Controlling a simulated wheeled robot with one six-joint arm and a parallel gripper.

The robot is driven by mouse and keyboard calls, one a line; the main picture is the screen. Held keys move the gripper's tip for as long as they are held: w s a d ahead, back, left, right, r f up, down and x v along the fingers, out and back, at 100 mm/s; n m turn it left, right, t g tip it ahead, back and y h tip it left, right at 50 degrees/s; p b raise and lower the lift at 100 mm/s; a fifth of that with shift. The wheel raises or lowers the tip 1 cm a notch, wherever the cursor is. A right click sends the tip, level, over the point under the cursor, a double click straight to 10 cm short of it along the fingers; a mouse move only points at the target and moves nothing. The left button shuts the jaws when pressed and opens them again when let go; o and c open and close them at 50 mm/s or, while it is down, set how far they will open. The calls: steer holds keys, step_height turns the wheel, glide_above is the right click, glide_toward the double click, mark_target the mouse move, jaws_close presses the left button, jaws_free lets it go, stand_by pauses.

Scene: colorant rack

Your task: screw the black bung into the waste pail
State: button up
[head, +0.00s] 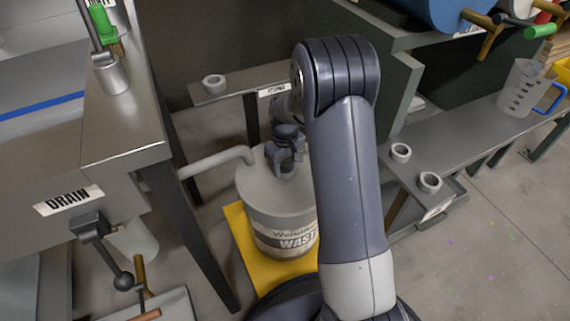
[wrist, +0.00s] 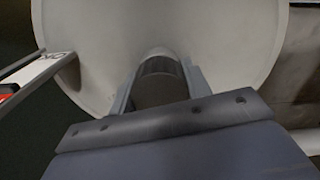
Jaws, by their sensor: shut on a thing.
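The waste pail (head: 262,222) is a grey drum with a "WASTE" label, standing upright on a yellow base. My gripper (head: 284,168) points down at the pail's top, near its far side. In the wrist view my gripper (wrist: 158,85) is shut on a dark, ribbed round piece, the black bung (wrist: 160,67), against the pale pail top (wrist: 240,50). In the head view the bung is hidden by the gripper. I cannot tell how deep it sits in its hole.
A curved grey pipe (head: 215,160) reaches the pail from the left. The drain bench (head: 125,130) stands left. A small shelf with a ring holder (head: 214,84) is behind. A right bench (head: 455,140) carries ring holders and a clear jug (head: 522,88).

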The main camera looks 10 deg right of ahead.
steer(key=o, duration=1.1)
steer(key=shift+c, duration=0.2)
steer(key=shift+r, duration=0.1)
step_height(320, 180, up, 11)
steer(key=p, duration=0.4)
steer(key=shift+f, duration=0.2)
step_height(320, 180, down, 11)
steer(key=b, duration=0.4)
steer(key=shift+r, duration=0.55)
